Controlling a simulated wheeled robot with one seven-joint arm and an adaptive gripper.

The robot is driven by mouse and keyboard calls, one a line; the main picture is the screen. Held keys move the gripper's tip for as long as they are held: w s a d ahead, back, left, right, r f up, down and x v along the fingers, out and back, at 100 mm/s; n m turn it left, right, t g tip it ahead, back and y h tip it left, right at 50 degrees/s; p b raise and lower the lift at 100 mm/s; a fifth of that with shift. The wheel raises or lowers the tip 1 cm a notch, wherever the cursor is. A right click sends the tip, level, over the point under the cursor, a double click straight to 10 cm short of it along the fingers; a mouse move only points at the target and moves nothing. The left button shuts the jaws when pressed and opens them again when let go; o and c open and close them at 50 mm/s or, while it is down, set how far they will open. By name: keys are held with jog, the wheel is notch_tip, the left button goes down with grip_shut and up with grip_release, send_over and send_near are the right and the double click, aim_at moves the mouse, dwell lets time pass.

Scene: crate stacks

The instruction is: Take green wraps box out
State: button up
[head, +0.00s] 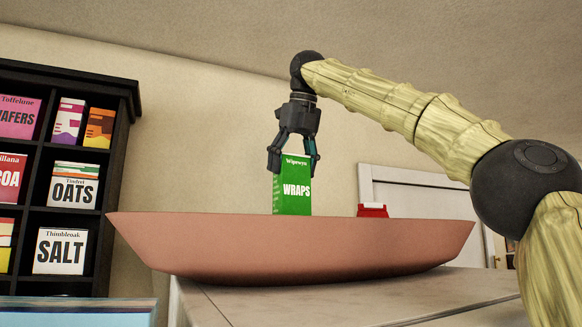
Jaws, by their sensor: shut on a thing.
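The green wraps box (292,187) stands upright with "WRAPS" lettering on its front. Its lower end is hidden behind the rim of a wide pinkish-brown bowl (290,250). My gripper (293,164) points down from above and is shut on the upper part of the box, a finger at each side. I cannot tell whether the box still touches anything inside the bowl.
A red item (372,210) shows just above the bowl's rim, right of the wraps box. The bowl stands on a pale counter (350,300). A dark shelf (125,90) with several boxes stands at the left. A white door (410,195) is behind.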

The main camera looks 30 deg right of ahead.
notch_tip(320, 180, up, 2)
jog(key=shift+r+p, duration=0.1)
jog(key=shift+p, duration=0.45)
jog(key=shift+a+r, duration=0.1)
jog(key=shift+r, duration=1.1)
jog(key=shift+s, duration=0.1)
